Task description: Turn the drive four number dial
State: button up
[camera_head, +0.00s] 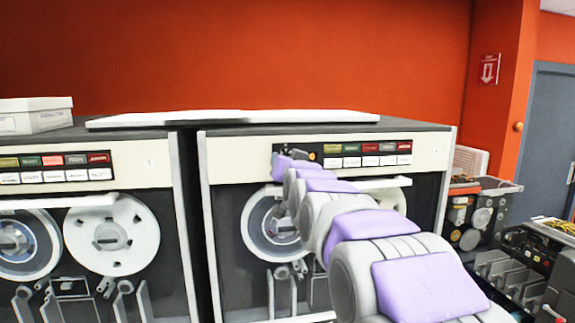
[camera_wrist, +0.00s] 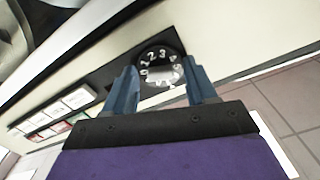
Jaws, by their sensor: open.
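The number dial (camera_wrist: 160,68) is a round black dial with white digits in the wrist view, set at the end of a dark panel strip. My gripper (camera_wrist: 163,82) is open, with one blue finger on each side of the dial. I cannot tell whether the fingers touch it. In the head view my gripper (camera_head: 290,160) is at the left end of the button panel on the right tape drive (camera_head: 230,172). My arm hides the dial there and part of the drive's front.
Button rows (camera_head: 370,154) sit right of my gripper in the head view. A second tape drive (camera_head: 130,160) stands at left with a white box (camera_head: 36,115) on top. Bins of parts (camera_head: 475,212) and other equipment stand at right. A red wall is behind.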

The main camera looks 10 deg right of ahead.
jog(key=s+b, duration=0.1)
jog(key=s, duration=1.6)
jog(key=shift+s, duration=0.2)
jog(key=s+a+f+n+g+b, duration=0.1)
jog(key=s+f+g+b, duration=0.35)
jog(key=f, duration=1.15)
jog(key=s+f+n+g+b, duration=0.15)
jog(key=s+f+g, duration=0.55)
jog(key=f, duration=0.9)
jog(key=s+f+g+b, duration=0.2)
jog(key=s+f+g, duration=0.2)
jog(key=s+f, duration=0.4)
jog(key=s+f+n+g+b, duration=0.1)
jog(key=s+f+g, duration=0.3)
jog(key=s, duration=1.2)
notch_tip(320, 180, down, 5)
jog(key=shift+d+r+b, duration=0.15)
jog(key=shift+d+b, duration=0.3)
jog(key=shift+b, duration=0.35)
